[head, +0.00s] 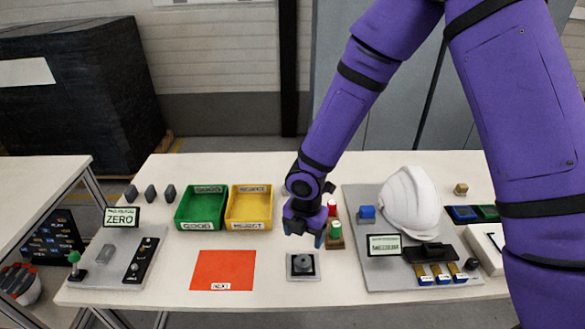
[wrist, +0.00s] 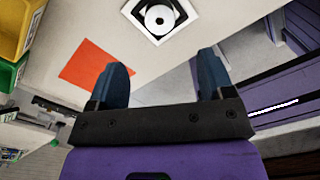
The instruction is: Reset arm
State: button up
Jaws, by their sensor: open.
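My purple arm reaches down from the upper right in the head view. My gripper (head: 304,232) hangs over the table, above and behind a small grey square plate with a dark round part (head: 303,265). In the wrist view my gripper (wrist: 163,82) shows two blue fingers spread wide apart with nothing between them. The round part (wrist: 159,19) on its plate shows beyond the fingertips in that view, apart from them.
An orange mat (head: 223,269), a green bin (head: 201,208) and a yellow bin (head: 249,208) are to the left. Red and green buttons (head: 334,228) stand close to my gripper's right. A white helmet shell (head: 410,203) rests on a grey board (head: 361,200) at right.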

jog(key=d+r+m+t+h, duration=0.1)
jog(key=d+r+m, duration=0.65)
jog(key=r, duration=0.45)
jog(key=d+r+m+t+h, duration=0.1)
jog(key=d+r+m+t, duration=0.1)
jog(key=d+r+m, duration=0.7)
jog(key=s+d+r+m+t+y, duration=0.1)
jog(key=s+d+r+m, duration=0.3)
jog(key=s+r+m, duration=0.2)
jog(key=s+d+r+m+t+y, duration=0.1)
jog(key=s+d+r+m, duration=0.3)
jog(key=s+r+m, duration=0.3)
jog(key=s+r, duration=0.3)
jog(key=s, duration=0.2)
jog(key=shift+s, duration=0.25)
